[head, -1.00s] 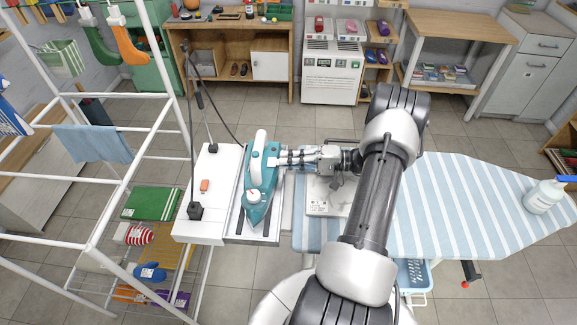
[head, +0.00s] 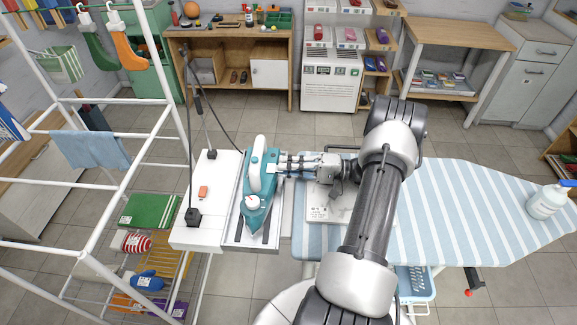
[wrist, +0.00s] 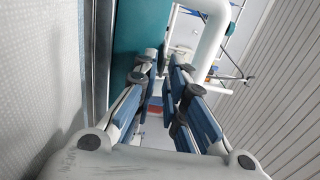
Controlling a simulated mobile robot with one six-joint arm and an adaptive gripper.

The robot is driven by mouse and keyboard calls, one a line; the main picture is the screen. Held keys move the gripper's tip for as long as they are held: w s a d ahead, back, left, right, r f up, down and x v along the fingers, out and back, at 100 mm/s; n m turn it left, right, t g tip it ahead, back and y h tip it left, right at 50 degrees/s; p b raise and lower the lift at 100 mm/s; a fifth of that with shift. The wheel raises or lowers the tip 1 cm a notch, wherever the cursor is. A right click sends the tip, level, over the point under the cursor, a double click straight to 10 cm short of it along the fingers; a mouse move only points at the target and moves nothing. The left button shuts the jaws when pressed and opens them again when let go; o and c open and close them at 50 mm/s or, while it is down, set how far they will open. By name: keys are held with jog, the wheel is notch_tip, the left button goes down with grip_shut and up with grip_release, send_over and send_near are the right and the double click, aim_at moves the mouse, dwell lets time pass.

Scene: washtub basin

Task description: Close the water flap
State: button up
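The teal and white iron (head: 262,190) rests on the metal rest plate at the left end of the ironing board, its nose toward the bottom of the head view. A small white round part (head: 252,203) shows near its nose; I cannot tell whether this is the water flap or whether a flap stands open. My gripper (head: 280,165) is at the right side of the iron, by its rear half. In the wrist view, my gripper's fingers (wrist: 162,75) are apart with a narrow gap and nothing held between them. The iron's teal body (wrist: 137,35) and white handle (wrist: 212,38) show just beyond them.
A white side panel (head: 208,225) with an orange switch and cords lies left of the iron. The striped ironing board (head: 470,210) extends right, with a spray bottle (head: 547,200) at its far end. A white drying rack (head: 120,190) stands at left.

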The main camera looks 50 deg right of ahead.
jog(key=shift+d, duration=0.1)
jog(key=v, duration=1.2)
jog(key=shift+r, duration=0.1)
